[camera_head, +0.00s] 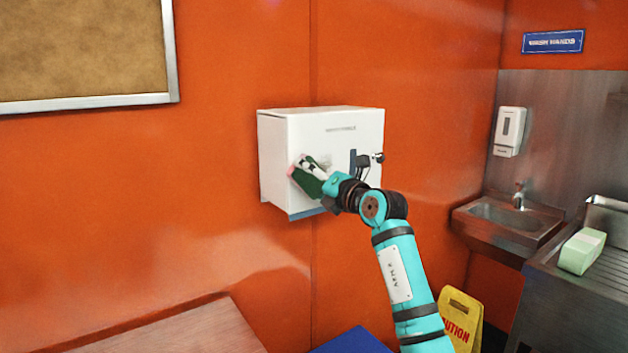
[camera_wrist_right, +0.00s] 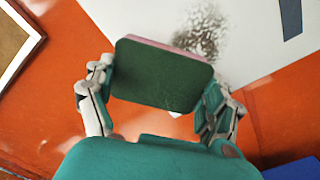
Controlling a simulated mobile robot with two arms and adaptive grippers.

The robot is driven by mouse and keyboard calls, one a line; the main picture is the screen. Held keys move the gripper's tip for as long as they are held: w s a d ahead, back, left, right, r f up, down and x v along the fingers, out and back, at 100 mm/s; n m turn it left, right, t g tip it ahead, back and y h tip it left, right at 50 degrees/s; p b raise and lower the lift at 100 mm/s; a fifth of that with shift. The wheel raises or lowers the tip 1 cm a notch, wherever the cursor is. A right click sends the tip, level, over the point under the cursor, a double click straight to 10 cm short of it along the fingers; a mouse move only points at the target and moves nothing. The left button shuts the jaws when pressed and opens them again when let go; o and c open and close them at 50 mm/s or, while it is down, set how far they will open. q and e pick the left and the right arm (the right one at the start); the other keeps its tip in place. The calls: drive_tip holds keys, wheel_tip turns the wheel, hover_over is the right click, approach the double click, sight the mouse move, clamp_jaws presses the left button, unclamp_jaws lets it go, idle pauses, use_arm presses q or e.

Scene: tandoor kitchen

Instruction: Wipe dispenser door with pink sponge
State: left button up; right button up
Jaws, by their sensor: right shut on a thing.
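The white dispenser (camera_head: 283,155) hangs on the orange wall, and its white door (camera_head: 345,140) faces me. In the right wrist view a dark speckled smudge (camera_wrist_right: 203,30) shows on the door (camera_wrist_right: 130,15), just beyond the sponge. My right gripper (camera_head: 314,174) is shut on the pink sponge (camera_head: 297,173), which has a dark green side. In the right wrist view the green side of the sponge (camera_wrist_right: 160,76) faces the camera between the two fingers. The sponge is at the lower left of the door; I cannot tell whether it touches it. My left gripper is not in view.
A steel sink (camera_head: 505,222) and a soap dispenser (camera_head: 509,132) are at the right. A pale green block (camera_head: 582,251) lies on the steel counter. A yellow caution sign (camera_head: 461,318) stands below. A wooden surface (camera_head: 185,332) is at the lower left; a corkboard (camera_head: 80,50) hangs above.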

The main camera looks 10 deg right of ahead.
drive_tip(key=shift+w, duration=0.1)
drive_tip(key=shift+w+a+p, duration=0.3)
drive_tip(key=shift+w+p, duration=0.15)
drive_tip(key=shift+w, duration=0.15)
